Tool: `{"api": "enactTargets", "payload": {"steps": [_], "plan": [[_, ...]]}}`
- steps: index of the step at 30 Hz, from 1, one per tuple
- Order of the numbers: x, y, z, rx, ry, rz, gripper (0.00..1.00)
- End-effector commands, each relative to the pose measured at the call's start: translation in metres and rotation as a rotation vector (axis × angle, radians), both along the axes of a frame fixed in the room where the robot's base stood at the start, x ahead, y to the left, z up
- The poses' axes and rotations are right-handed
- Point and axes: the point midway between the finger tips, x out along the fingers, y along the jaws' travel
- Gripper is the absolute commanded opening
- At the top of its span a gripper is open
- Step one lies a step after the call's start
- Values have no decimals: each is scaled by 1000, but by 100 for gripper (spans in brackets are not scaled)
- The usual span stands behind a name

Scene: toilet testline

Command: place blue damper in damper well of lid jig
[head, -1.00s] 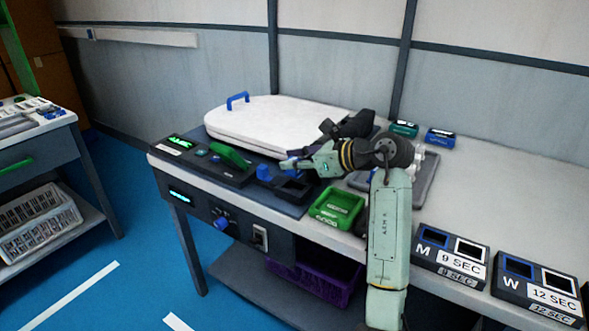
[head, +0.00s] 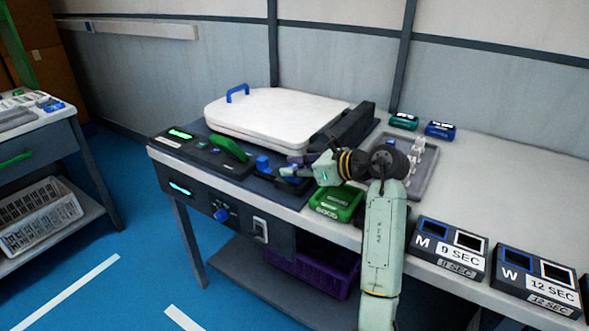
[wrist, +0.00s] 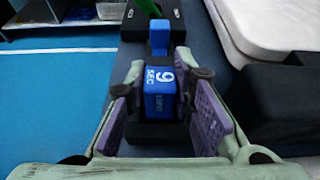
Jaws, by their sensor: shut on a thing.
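The blue damper (wrist: 160,92), marked "9 SEC", sits between the purple pads of my gripper (wrist: 162,78) in the wrist view. The pads are shut on it. In the head view my gripper (head: 297,168) is low over the front of the dark lid jig (head: 292,205). The damper (head: 289,172) shows small and partly hidden there. A black block (wrist: 150,133) lies just below the damper in the wrist view. I cannot tell whether the damper is seated in a well, and no empty well shows clearly.
A blue upright piece (head: 262,165) stands just beyond the damper. A white lid (head: 275,118) lies behind, with a black hinge block (head: 345,128). A green tray (head: 338,203) is close under my arm. Timer boxes (head: 448,250) stand at right.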

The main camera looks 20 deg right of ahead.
Motion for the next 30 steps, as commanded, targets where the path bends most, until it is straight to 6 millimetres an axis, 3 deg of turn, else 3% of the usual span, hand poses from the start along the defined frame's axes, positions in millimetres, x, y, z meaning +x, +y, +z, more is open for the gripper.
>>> {"api": "enactTargets", "payload": {"steps": [2,3,11,22,27,30], "plan": [[0,0,-4,1,11,2,0],[0,0,-5,0,12,2,24],[0,0,-6,1,16,1,42],[-1,-2,-5,1,19,-2,42],[-1,-1,14,3,16,-1,42],[-19,-17,13,-2,11,-6,42]]}}
